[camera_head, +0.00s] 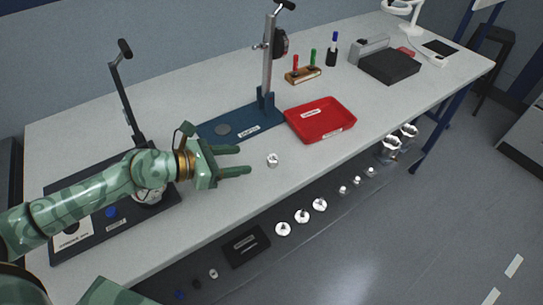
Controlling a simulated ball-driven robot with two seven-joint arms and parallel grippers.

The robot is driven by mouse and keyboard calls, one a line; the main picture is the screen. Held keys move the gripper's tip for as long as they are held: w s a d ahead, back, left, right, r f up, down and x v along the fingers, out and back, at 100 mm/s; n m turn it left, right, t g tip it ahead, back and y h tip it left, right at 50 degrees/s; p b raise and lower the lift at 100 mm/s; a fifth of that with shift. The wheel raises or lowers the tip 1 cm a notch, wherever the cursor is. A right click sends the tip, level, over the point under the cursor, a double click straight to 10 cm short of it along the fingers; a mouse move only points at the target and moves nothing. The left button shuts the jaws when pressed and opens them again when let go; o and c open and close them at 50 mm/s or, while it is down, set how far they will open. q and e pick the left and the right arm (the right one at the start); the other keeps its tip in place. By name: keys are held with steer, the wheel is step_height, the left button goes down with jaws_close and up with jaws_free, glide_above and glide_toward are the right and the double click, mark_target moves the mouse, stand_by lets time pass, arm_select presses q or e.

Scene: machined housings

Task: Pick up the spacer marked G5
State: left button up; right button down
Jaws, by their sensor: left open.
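A small metallic spacer (272,159) sits on the bench top, short of the red tray. Its marking is too small to read, so I cannot tell if it is G5. My left gripper (243,160) is open, its two green fingers pointing right toward this spacer. The fingertips are a little left of it and apart from it, with nothing between them. Several round metallic parts lie on the lower shelf, among them a small one (343,190); their markings cannot be read either. My right gripper is not in view.
A red tray (346,136) stands behind the spacer. A press on a blue base (222,128) is behind my left gripper. A black lever fixture (127,92) stands at the left. A wooden holder (303,75) and a black box (390,66) are farther back. The bench right of the spacer is clear.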

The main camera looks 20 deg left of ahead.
mark_target(270, 159)
arm_select(q)
steer(key=x, duration=0.6)
steer(key=shift+w+f+b, duration=0.15)
steer(key=shift+f+b, duration=0.05)
steer(key=shift+b, duration=0.2)
steer(key=b+x, duration=0.1)
steer(key=x, duration=0.1)
steer(key=f+b+x, duration=0.1)
steer(key=x, duration=0.2)
steer(key=shift+w+f, duration=0.1)
steer(key=c, duration=1.1)
